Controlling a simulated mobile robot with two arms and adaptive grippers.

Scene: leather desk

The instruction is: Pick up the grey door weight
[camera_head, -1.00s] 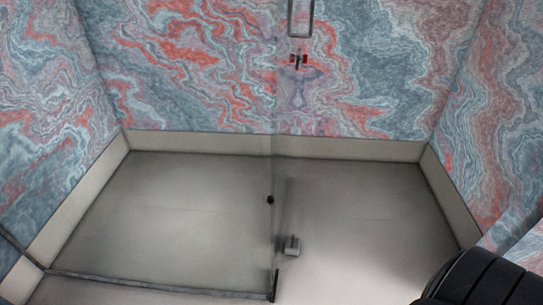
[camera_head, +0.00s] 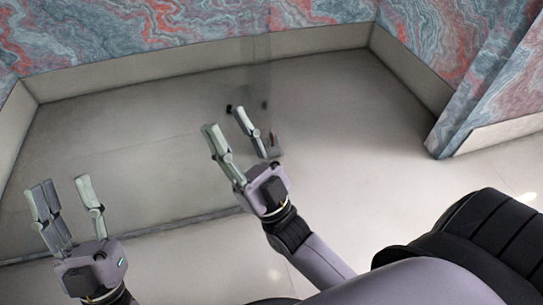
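The grey door weight (camera_head: 275,144) is a small block on the floor near the glass door, in the head view. It shows just to the right of my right gripper's right finger, which partly covers it. My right gripper (camera_head: 223,119) is open and empty, with its fingers spread and pointing up and away in the picture. I cannot tell how high it is above the floor. My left gripper (camera_head: 62,186) is open and empty at the lower left, well away from the weight.
A clear glass door with a small black knob (camera_head: 229,108) stands close to my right gripper. A low dark sill (camera_head: 170,226) runs along the floor between the grippers. Pale skirting (camera_head: 180,62) and marbled walls enclose the back. The floor at right is clear.

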